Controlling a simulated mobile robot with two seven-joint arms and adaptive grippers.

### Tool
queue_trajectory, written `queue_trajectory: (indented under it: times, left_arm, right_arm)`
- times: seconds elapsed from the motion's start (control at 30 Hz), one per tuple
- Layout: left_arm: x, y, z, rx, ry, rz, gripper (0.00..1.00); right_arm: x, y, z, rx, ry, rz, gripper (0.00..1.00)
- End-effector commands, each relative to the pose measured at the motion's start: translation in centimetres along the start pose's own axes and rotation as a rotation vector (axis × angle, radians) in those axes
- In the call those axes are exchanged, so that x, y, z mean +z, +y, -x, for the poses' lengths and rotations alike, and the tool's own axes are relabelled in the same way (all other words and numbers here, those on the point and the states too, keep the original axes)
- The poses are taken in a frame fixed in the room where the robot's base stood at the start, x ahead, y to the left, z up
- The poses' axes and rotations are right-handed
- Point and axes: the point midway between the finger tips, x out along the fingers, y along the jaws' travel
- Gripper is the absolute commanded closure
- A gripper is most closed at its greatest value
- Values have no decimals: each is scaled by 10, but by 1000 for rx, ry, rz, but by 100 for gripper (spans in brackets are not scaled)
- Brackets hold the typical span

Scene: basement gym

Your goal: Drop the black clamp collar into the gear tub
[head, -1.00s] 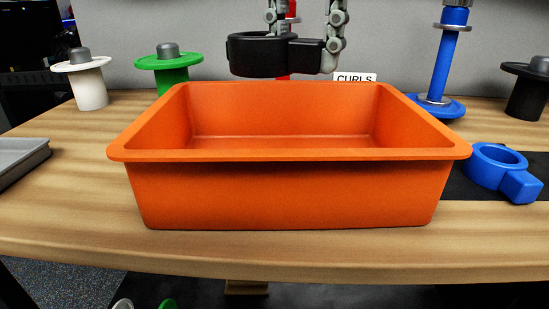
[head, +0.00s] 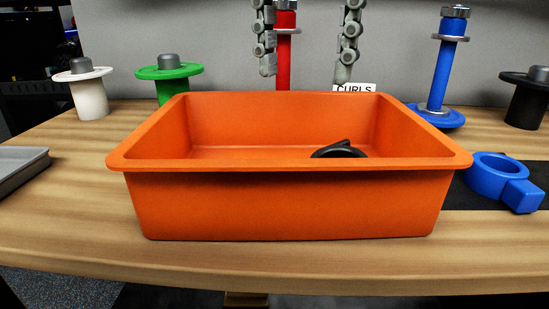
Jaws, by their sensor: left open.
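The black clamp collar (head: 339,150) lies inside the orange gear tub (head: 290,204), right of its middle. Its lower part is hidden by the tub's front wall. The tub stands on the wooden table. My left gripper (head: 306,74) is above the tub's back rim, with its two fingers wide apart and nothing between them. My right gripper does not show in the head view.
A blue clamp collar (head: 504,181) lies on a dark mat right of the tub. Behind stand white (head: 88,92), green (head: 170,75), red (head: 284,50), blue (head: 442,70) and black (head: 527,97) posts. A grey tray (head: 20,170) is at the left edge.

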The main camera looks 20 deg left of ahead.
Motion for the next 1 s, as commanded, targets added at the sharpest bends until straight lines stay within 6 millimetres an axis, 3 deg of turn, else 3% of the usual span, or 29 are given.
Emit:
queue_trajectory:
  times: [0.57, 0.8, 1.0]
  left_arm:
    - [-1, 0, 97, 1, -7, 4, 40]
    - [0, 0, 116, 1, -2, 1, 40]
    - [0, 0, 119, -2, -2, 0, 40]
  right_arm:
    - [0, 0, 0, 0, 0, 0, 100]
    - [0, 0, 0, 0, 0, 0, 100]
    - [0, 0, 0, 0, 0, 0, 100]
